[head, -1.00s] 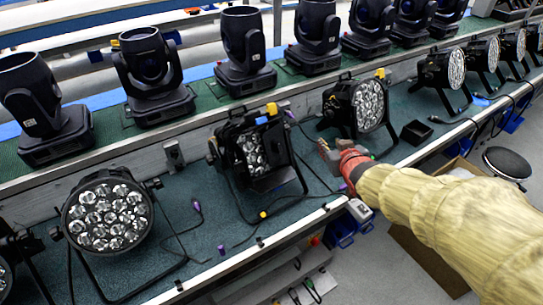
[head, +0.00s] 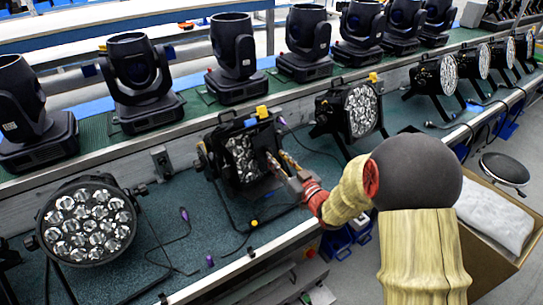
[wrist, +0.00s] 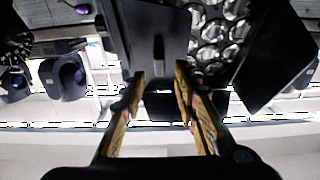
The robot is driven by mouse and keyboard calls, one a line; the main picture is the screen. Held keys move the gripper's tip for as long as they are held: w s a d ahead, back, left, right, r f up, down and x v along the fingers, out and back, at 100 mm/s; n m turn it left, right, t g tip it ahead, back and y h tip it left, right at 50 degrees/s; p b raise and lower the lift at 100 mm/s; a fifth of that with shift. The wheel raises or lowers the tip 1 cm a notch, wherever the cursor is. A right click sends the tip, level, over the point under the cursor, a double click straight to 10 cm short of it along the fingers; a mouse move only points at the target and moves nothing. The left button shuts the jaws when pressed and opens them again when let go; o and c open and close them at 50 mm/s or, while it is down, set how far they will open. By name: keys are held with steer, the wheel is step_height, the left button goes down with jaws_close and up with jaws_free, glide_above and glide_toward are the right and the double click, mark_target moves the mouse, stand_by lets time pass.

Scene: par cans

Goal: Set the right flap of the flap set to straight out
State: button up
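The flap set is fixed on the front of the middle par can (head: 240,158), whose clear lenses show between black flaps. The right flap (head: 268,136) is a dark panel at the lens's right side, partly hidden by my gripper. My gripper (head: 281,161) is at that side of the can, its fingers apart. In the wrist view my gripper (wrist: 160,76) is open, with a black flap panel (wrist: 155,30) directly ahead between the fingertips. I cannot tell whether the fingers touch it. Another black flap (wrist: 275,55) stands to the right, beyond the lenses (wrist: 212,42).
Another par can (head: 88,220) stands to the left and one (head: 350,110) to the right on the green bench. Moving-head lights (head: 145,80) line the raised shelf behind. Cables lie on the bench. A cardboard box (head: 490,235) and a round black stool (head: 504,168) are on the floor.

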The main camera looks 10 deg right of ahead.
mark_target(271, 152)
steer(key=shift+b+x, duration=0.35)
steer(key=shift+x, duration=1.5)
steer(key=shift+c, duration=0.4)
jaws_close()
